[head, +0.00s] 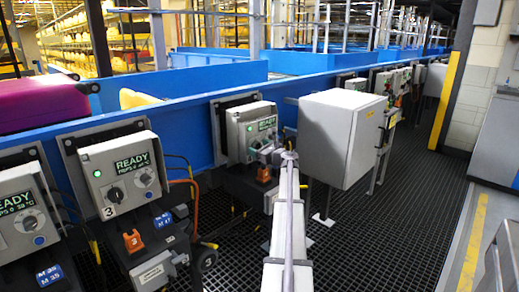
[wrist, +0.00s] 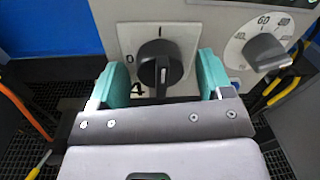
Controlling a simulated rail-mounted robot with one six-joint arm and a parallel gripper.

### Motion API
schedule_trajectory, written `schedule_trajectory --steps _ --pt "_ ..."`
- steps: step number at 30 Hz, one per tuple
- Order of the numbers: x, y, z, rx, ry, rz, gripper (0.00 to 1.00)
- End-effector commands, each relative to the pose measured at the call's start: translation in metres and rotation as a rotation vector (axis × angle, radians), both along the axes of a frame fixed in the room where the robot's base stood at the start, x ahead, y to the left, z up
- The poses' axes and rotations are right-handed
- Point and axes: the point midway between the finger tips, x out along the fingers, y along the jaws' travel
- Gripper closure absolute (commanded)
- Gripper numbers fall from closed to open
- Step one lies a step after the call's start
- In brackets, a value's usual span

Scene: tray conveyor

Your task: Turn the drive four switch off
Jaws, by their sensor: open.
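The drive four switch (wrist: 158,62) is a black rotary knob on a pale plate in the wrist view. Its grip stands about upright, in line with the I mark above; the 0 mark is at upper left. Part of a 4 shows below it, mostly hidden by my gripper. My gripper (wrist: 162,70) is open, with one teal finger pad on each side of the knob and visible gaps between. In the head view the drive four box (head: 245,125) shows READY and a green light; my gripper (head: 275,157) is in front of it and hides its switch.
A second dial (wrist: 266,52) with a grey knob sits close to the right finger. The drive 3 box (head: 120,170) stands at left. A large grey cabinet (head: 340,135) stands close to the right of my arm. The blue conveyor (head: 190,105) runs behind; grating floor lies in front.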

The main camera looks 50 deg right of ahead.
Motion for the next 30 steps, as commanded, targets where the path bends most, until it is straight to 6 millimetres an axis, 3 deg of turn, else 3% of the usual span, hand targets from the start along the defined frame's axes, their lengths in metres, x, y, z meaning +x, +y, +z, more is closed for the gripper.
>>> schedule_trajectory --steps 6,21,30 --pt "0.0007 0.0002 0.0 0.0 0.0 0.0 0.27" --pt "0.0004 0.0001 0.0 0.0 0.0 0.0 0.75" --pt "0.0003 0.0001 -0.0002 -0.026 0.003 0.0 0.76"
